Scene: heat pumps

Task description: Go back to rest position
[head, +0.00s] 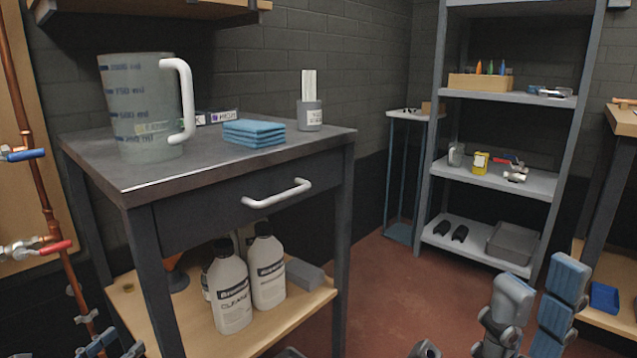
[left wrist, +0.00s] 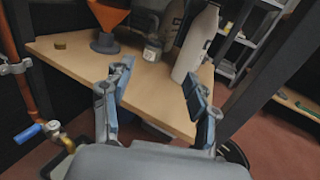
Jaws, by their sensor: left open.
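My left gripper (head: 112,346) shows only in part at the bottom left of the head view, beside the cart's left leg. In the left wrist view my left gripper (left wrist: 155,92) is open, its two fingers spread with nothing between them, in front of the edge of the wooden lower shelf (left wrist: 70,50). My right gripper (head: 540,285) points up at the bottom right of the head view, over the floor. Its fingers stand apart with no object seen between them. The right arm below it is mostly out of view.
A copper pipe (head: 50,215) with valves runs close on the left. Open floor (head: 400,275) lies before the metal rack (head: 500,175).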

